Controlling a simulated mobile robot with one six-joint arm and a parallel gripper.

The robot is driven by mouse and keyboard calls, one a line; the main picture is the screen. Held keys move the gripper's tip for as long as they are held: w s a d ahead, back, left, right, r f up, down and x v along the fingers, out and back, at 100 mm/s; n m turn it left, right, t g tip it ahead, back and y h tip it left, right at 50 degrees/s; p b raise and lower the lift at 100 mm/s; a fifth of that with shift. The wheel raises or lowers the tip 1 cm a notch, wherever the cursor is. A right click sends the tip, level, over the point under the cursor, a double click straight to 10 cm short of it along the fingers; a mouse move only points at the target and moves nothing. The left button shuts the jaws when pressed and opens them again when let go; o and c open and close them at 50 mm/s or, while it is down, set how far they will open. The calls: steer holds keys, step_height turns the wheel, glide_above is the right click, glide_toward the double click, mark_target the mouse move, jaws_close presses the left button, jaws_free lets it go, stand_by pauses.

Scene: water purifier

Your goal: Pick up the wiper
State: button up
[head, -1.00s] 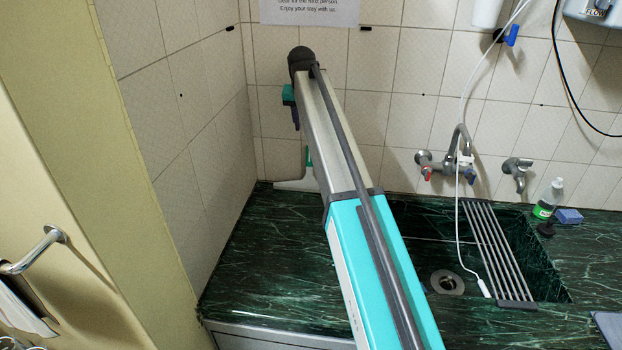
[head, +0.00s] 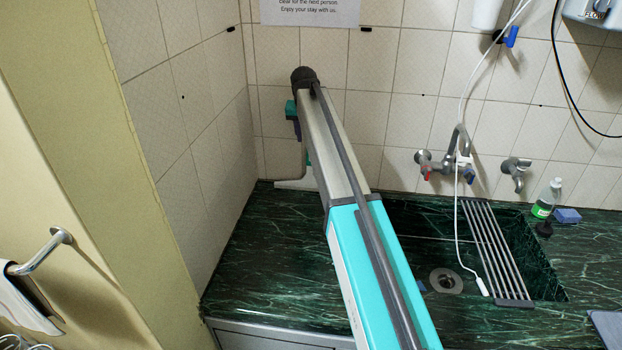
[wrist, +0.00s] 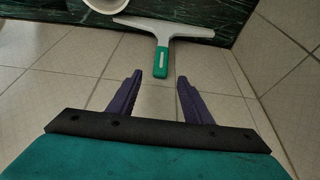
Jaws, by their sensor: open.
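The wiper (wrist: 165,35) has a pale T-shaped head and a green grip. In the wrist view it stands against the tiled wall at the back of the counter, its head down by the dark marble. Its green handle (wrist: 161,62) points toward my gripper. My gripper (wrist: 157,76) is open and empty; its two purple fingers are spread, with the handle end just beyond and between their tips. In the head view the wiper's pale head (head: 290,184) shows at the back left of the counter, and my arm hides much of the rest.
A white round object (wrist: 87,5) lies near the wiper in the wrist view. The sink with a drain (head: 446,281), a metal rack (head: 490,245) and taps (head: 440,165) are to the right. A bottle (head: 546,199) and blue sponge (head: 567,216) stand farther right. The left counter is clear.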

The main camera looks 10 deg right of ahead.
steer(key=shift+p+x, duration=1)
steer(key=shift+x, duration=1.5)
steer(key=shift+c, duration=0.2)
jaws_close()
